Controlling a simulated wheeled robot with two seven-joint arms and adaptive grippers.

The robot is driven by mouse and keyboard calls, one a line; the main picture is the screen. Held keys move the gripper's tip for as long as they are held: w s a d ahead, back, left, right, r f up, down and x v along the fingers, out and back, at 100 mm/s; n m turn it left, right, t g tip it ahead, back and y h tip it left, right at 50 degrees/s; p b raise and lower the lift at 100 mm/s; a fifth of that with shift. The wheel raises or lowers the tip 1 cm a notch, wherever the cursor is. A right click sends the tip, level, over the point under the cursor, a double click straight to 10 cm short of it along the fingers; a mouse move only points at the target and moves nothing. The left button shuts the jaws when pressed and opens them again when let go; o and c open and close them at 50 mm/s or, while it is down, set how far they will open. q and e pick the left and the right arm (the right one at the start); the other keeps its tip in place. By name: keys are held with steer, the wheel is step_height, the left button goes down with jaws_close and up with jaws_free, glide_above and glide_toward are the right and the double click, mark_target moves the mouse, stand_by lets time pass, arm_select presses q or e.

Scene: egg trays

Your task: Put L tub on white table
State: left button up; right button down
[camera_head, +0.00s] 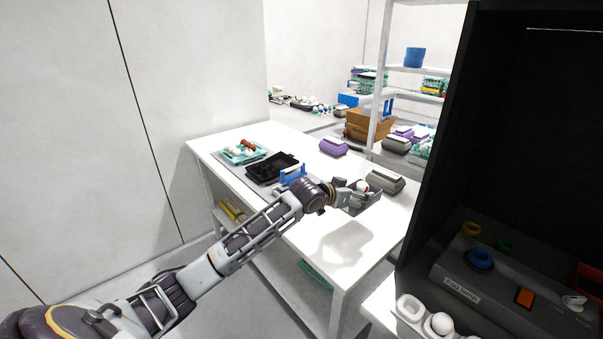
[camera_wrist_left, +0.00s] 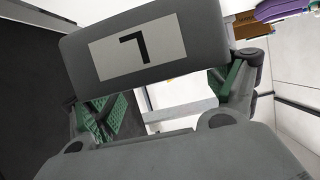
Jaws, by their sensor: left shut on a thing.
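In the left wrist view the tub (camera_wrist_left: 205,45) shows a white label with a black L. My left gripper (camera_head: 351,195) is shut on the tub, and its green finger pads show at both sides in the wrist view. The white table (camera_head: 318,215) lies below; a shadow falls on it apart from the tub, so the tub seems to hang above it. My right gripper is out of view.
A teal tray with eggs (camera_head: 240,157), a black tray (camera_head: 270,177) and a blue holder (camera_head: 292,178) stand on the table's left part. A purple carton (camera_head: 333,147) and a grey carton (camera_head: 385,181) lie along the far side. The near end is clear. A dark egg-lamp booth (camera_head: 490,255) stands right.

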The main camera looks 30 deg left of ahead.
arm_select(q)
steer(key=shift+f, duration=0.3)
step_height(320, 180, down, 4)
steer(key=shift+r, duration=0.15)
steer(key=shift+f, duration=0.3)
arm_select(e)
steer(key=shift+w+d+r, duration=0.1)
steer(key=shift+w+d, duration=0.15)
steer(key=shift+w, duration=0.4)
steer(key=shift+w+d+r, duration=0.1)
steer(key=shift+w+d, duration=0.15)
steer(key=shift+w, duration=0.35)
